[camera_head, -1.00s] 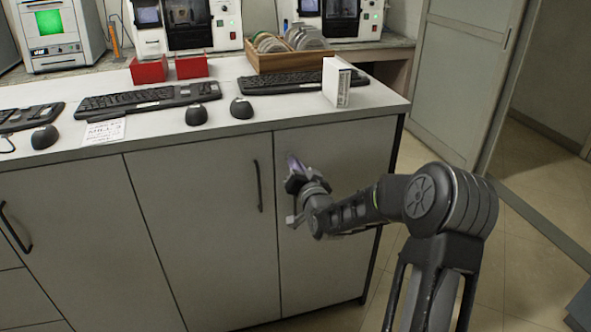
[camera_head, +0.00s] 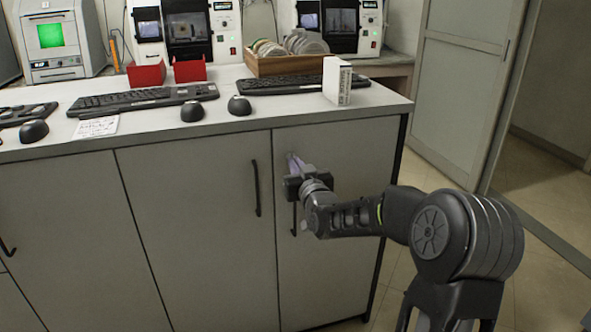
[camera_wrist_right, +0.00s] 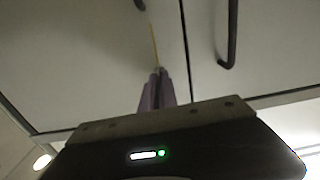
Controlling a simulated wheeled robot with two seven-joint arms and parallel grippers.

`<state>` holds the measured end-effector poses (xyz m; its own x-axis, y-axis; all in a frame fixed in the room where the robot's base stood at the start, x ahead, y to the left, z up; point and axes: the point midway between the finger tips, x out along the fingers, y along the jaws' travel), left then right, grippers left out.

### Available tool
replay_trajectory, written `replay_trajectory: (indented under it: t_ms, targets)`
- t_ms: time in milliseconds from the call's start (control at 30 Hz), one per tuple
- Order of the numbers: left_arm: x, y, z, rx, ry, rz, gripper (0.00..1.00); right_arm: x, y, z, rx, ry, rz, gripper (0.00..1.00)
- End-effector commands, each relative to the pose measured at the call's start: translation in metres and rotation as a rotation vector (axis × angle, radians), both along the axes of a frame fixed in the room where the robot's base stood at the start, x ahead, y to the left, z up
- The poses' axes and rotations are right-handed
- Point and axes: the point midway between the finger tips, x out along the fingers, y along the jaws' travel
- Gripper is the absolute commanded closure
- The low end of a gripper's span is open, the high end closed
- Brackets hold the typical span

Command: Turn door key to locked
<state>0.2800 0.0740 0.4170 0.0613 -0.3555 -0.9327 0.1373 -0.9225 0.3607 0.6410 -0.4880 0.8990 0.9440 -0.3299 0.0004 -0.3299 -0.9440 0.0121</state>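My right gripper (camera_head: 293,162) is at the upper left corner of the right-hand cabinet door (camera_head: 345,165), with its purple fingers pointing at the door front. A small grey fitting, perhaps the lock, shows at the fingertips. In the right wrist view the two fingers (camera_wrist_right: 157,92) are close together, with a dark spot at their tips. The key itself is not clear in either view, and I cannot tell if it is between the fingers. My left gripper is not in view.
A dark bar handle (camera_head: 256,188) stands out from the neighbouring door, left of my right gripper. The countertop (camera_head: 300,108) above holds keyboards, mice, a white box (camera_head: 337,80) and a wooden rack (camera_head: 275,64). Floor is open to the right.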

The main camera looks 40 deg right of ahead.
Motion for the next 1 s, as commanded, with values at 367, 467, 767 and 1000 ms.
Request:
replay_trajectory:
  t_ms: [367,467,767,1000]
  targets:
    - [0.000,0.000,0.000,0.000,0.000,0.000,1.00,0.000,-0.001,0.000,-0.005,0.002,-0.001,0.93]
    - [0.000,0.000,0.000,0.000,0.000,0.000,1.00,0.000,-0.001,0.000,-0.004,0.001,0.000,0.84]
    - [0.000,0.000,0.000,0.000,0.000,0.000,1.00,0.000,0.000,0.000,-0.003,0.001,0.000,0.75]
    - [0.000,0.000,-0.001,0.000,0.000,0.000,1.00,-0.010,0.004,0.000,-0.003,0.002,0.000,0.75]
